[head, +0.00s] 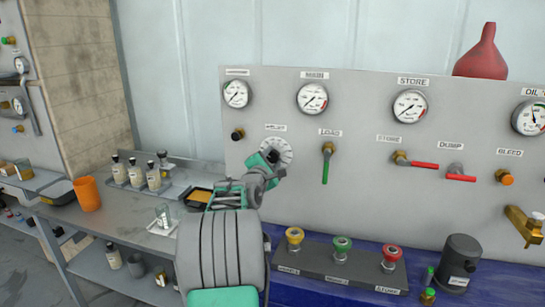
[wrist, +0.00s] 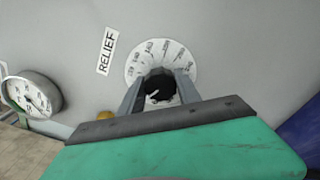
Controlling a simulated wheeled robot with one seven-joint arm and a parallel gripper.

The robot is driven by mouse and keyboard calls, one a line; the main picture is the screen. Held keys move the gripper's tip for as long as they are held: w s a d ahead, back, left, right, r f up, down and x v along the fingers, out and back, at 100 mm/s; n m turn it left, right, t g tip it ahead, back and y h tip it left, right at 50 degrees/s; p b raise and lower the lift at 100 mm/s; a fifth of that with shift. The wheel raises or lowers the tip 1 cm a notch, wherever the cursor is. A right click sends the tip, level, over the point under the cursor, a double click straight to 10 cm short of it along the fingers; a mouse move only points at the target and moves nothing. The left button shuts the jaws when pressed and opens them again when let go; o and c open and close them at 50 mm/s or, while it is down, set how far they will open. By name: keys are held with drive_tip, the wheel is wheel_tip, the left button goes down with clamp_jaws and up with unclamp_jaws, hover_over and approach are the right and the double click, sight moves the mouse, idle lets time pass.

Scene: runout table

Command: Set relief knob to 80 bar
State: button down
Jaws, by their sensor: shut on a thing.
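The relief knob (wrist: 160,88) is black and sits at the centre of a round white dial (wrist: 133,72) on the grey panel. A RELIEF label (wrist: 107,50) is beside the dial in the wrist view. My gripper (wrist: 160,92) is shut on the knob, with one finger on each side of it. In the head view my gripper (head: 272,160) reaches the panel and covers the knob and the lower left of the dial (head: 284,149).
A green LOAD lever (head: 326,164) hangs just right of the dial. A dark knob (head: 237,134) is to its left, and gauges (head: 312,97) are above. Red, green and yellow knobs (head: 341,245) stand below right. Bottles (head: 136,172) and an orange cup (head: 88,194) stand at left.

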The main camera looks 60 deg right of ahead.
drive_tip(key=shift+r+n, duration=0.25)
drive_tip(key=shift+n, duration=0.55)
drive_tip(key=shift+p, duration=0.3)
drive_tip(key=c, duration=1.3)
unclamp_jaws()
drive_tip(key=o, duration=0.5)
drive_tip(key=shift+f, duration=0.2)
drive_tip(key=shift+c, duration=0.2)
drive_tip(key=s+a+b, duration=0.1)
drive_tip(key=a+b, duration=0.1)
drive_tip(key=a, duration=0.5)
drive_tip(key=shift+a, duration=0.3)
drive_tip(key=shift+s, duration=0.1)
